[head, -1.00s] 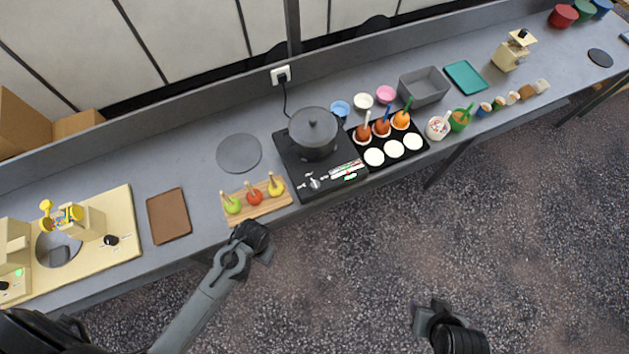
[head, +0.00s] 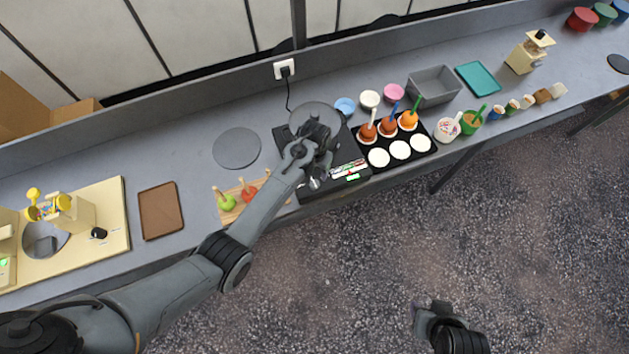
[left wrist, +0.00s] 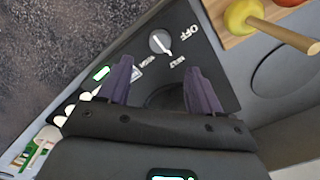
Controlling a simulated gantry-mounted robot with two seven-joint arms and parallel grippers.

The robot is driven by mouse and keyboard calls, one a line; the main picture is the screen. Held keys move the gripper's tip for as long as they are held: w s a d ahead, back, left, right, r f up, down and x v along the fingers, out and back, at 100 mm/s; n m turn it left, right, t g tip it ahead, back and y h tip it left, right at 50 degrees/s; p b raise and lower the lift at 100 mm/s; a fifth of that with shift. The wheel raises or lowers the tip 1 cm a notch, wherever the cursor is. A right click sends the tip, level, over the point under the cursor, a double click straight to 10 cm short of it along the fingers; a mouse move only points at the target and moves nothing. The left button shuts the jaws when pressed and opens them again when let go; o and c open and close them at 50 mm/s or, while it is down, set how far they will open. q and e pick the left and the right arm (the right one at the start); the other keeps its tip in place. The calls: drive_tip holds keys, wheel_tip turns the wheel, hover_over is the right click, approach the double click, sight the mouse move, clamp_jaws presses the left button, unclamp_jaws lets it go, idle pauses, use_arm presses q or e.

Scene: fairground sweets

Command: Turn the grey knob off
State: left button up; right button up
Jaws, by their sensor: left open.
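The grey knob (left wrist: 160,42) sits on the black hotplate (head: 350,152), close to its front edge. In the left wrist view its white pointer line points toward the MELT label, away from OFF.
A dark lidded pot (head: 312,112) stands on the hotplate, partly behind my left gripper. A wooden board (head: 229,189) with dipped apples lies left of the hotplate. A black tray (head: 418,148) with toffee apples and white discs is on the right.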

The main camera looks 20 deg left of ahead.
sight(315, 183)
use_arm(q)
wheel_tip(315, 183, down, 9)
drive_tip(key=shift+f+b, duration=0.1)
drive_tip(key=shift+b, duration=0.45)
drive_tip(key=shift+c, duration=0.5)
drive_tip(key=c, duration=1)
